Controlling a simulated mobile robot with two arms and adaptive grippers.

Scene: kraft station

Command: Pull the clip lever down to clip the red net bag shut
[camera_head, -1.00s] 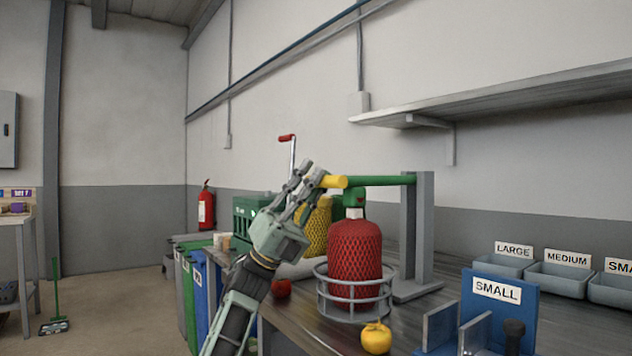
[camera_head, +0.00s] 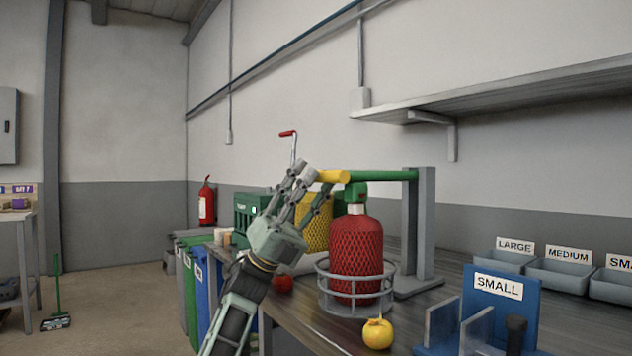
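The red net bag (camera_head: 356,250) stands upright in a grey wire ring holder (camera_head: 352,309) on the bench. Its pale neck rises to a green clip head (camera_head: 356,192). The clip lever (camera_head: 385,175) is a green bar, about level, running from a grey post (camera_head: 425,225) on the right to a yellow handle (camera_head: 332,176) on the left. My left gripper (camera_head: 312,179) is at the left end of this handle. Its fingers look parted, with nothing visibly held between them. Whether they touch the handle I cannot tell. My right gripper is not in view.
A yellow net bag (camera_head: 313,228) and a green crate (camera_head: 250,215) stand behind my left gripper. A blue SMALL stand (camera_head: 505,305) is at front right.

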